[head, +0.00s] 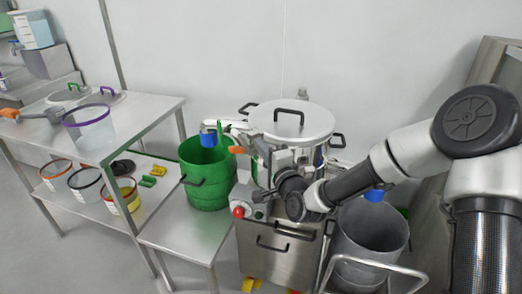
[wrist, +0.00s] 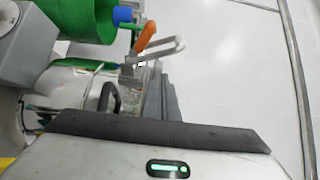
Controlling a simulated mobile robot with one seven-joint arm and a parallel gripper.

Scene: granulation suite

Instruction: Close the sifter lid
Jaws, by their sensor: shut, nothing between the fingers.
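The sifter lid (head: 290,119) is a round pale metal disc with a black bar handle. It lies over the top of the steel sifter drum (head: 322,152) and looks about level; whether it is fully seated cannot be told. My gripper (wrist: 157,72) is shut and empty, its grey fingers pointing ahead in the wrist view. In the head view my wrist is at the drum's front, below the lid's rim, and partly hides the drum. An orange-tipped clamp handle (head: 237,150) sticks out left of the drum; it also shows just beyond my fingers in the wrist view (wrist: 146,36).
A green bucket (head: 207,185) stands left of the sifter on a steel table. A control box with a red button (head: 238,212) is at the front. A grey bin (head: 370,240) stands at the lower right.

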